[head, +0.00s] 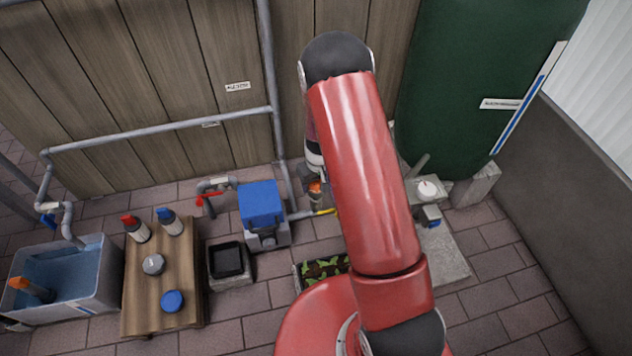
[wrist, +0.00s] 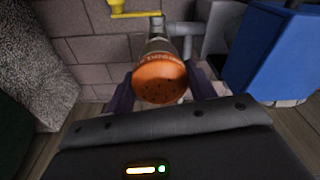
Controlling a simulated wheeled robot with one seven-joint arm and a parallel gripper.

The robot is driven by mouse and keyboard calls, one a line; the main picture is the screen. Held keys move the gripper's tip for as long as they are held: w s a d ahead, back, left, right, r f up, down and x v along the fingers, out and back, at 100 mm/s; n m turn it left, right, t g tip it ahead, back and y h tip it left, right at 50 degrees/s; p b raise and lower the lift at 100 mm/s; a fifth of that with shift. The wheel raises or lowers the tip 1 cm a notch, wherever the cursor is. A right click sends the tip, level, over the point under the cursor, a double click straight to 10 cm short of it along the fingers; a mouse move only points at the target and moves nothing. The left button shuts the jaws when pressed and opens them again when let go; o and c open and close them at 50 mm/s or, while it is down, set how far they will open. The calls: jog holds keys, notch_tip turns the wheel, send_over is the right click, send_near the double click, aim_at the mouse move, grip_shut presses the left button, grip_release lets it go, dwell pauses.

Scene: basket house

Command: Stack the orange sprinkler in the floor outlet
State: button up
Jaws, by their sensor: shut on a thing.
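The orange sprinkler (wrist: 160,80) is between the two dark fingers of my gripper (wrist: 162,88) in the wrist view. Its round, perforated orange face is towards the camera, and a grey neck extends away from it. In the head view, the small orange sprinkler (head: 315,187) shows at my gripper (head: 314,194), partly hidden by my arm. A grey pipe (wrist: 187,32) stands near the sprinkler in the wrist view. I cannot tell which pipe end is the floor outlet, or whether the sprinkler touches it.
A blue pump (head: 261,204) stands left of my gripper, with a yellow handle (head: 325,211) nearby. A planter (head: 325,267) is in front. A green tank (head: 470,90) stands at the back right. A wooden table (head: 148,290) with bottles and a water basin (head: 85,285) are left.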

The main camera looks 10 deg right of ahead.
jog(key=shift+f, duration=0.1)
jog(key=shift+f+b, duration=0.3)
jog(key=shift+b, duration=0.15)
jog(key=o, duration=1)
jog(key=shift+r, duration=0.1)
